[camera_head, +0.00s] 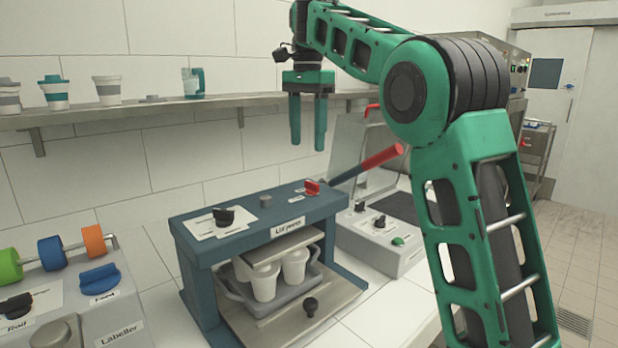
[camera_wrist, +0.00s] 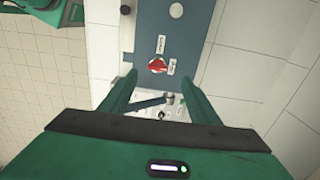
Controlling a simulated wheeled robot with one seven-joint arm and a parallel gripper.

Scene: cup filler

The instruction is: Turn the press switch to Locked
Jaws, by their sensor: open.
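The blue lid press (camera_head: 290,210) stands on the counter. Its red switch knob (camera_head: 311,187) sits on the right part of the top, near the red-ended lever. The knob also shows in the wrist view (camera_wrist: 157,65), with small white labels around it that are too small to read. My gripper (camera_head: 308,140) points down, open and empty, above the press and apart from the knob. In the wrist view its fingertips (camera_wrist: 159,80) are spread to either side below the knob. A black knob (camera_head: 223,215) sits on the left of the press top.
A lever with a red grip (camera_head: 382,157) slants up from the press's right side. Two white cups (camera_head: 264,281) stand in a grey tray inside the press. The labeller (camera_head: 95,305) is at left, and another control box (camera_head: 390,240) is at right. A shelf (camera_head: 150,110) with cups runs behind.

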